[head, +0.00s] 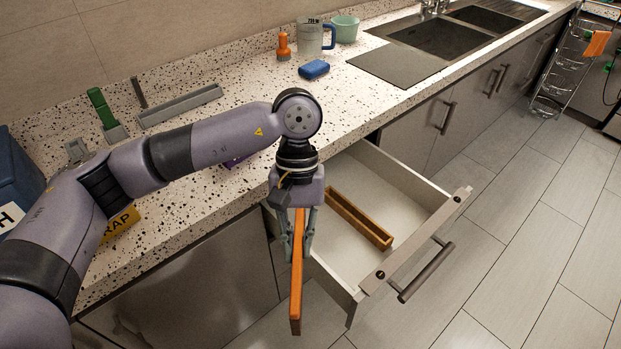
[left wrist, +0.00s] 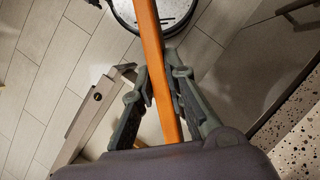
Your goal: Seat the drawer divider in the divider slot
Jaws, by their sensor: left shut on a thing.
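The drawer divider (head: 296,300) is a long, flat orange-brown wooden board. My left gripper (head: 298,254) is shut on it, and it hangs down, near upright, on the left side of the open drawer (head: 395,178). In the left wrist view the divider (left wrist: 151,45) runs between the two fingers of the left gripper (left wrist: 158,78). The divider slot (head: 358,218), a narrow wooden channel, lies on the drawer floor to the right of the divider, apart from it. My right gripper is not in view.
The drawer front with its handle (head: 425,272) stands out over the tiled floor (head: 510,230). The speckled counter (head: 200,205) holds a grey trough (head: 180,105), a green-handled tool (head: 102,108), a blue sponge (head: 314,69) and a measuring jug (head: 312,38). The drawer interior around the slot is clear.

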